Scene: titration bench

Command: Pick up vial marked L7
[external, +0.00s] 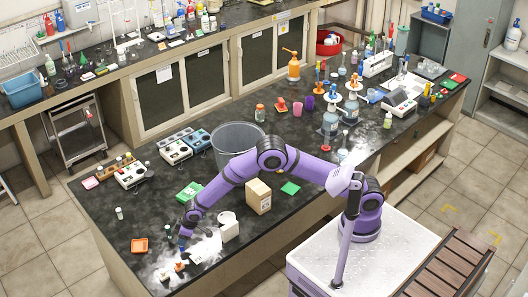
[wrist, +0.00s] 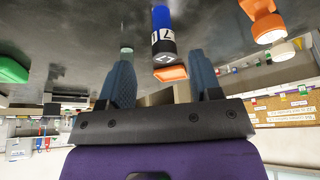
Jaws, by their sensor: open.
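The vial marked L7 (wrist: 163,38) shows in the wrist view, which is upside down. It has a blue part and a dark part, with a white label between them reading what looks like L7. My gripper (wrist: 160,66) is open, with one finger on each side of the vial's line in the picture. The vial appears ahead of the fingertips; contact cannot be told. In the external view my gripper (external: 183,240) is low over the bench's near left end. The L7 vial cannot be clearly made out there.
An orange dish (external: 139,245) lies left of my gripper, and an orange-topped item (external: 179,266) is close in front. A white-capped vial (external: 119,213) stands farther left. Dark bench around the dish is clear.

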